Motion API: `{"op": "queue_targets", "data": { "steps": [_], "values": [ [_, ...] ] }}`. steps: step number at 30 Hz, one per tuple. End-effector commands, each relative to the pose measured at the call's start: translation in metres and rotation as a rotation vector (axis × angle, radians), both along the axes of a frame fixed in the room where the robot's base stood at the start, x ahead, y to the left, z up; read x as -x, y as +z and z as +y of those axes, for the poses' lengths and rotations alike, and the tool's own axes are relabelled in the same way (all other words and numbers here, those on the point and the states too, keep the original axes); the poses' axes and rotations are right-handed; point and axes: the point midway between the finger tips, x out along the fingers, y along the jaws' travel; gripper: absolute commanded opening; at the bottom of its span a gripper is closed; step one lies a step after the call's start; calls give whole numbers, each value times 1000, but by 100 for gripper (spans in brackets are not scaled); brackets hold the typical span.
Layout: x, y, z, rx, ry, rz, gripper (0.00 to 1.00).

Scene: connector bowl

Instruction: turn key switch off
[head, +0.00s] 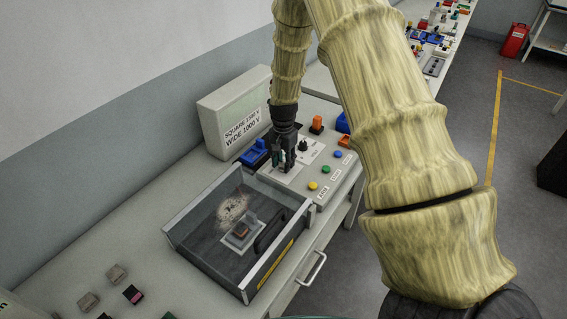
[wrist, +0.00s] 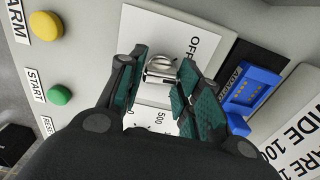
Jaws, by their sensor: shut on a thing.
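The key switch (wrist: 160,68) is a small silvery metal piece on a white plate (wrist: 194,32) marked "OFF" in the wrist view. My gripper (wrist: 161,82) has its two dark teal-padded fingers on either side of the key switch, shut on it. In the head view my gripper (head: 283,160) points down at the grey control panel (head: 342,172), and its fingers hide the key switch there.
Yellow (head: 313,185), green (head: 324,169) and blue (head: 338,154) buttons line the panel's right side. A blue adapter (wrist: 251,89) and a labelled grey box (head: 232,108) stand close to my gripper.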

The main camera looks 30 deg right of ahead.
Motion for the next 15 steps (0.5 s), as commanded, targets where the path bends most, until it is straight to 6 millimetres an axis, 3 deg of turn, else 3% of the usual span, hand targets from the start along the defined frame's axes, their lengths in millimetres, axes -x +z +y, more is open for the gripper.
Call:
{"op": "queue_targets", "data": {
  "steps": [15],
  "values": [
    [-4,3,0,3,482,-9,10]
  ]
}}
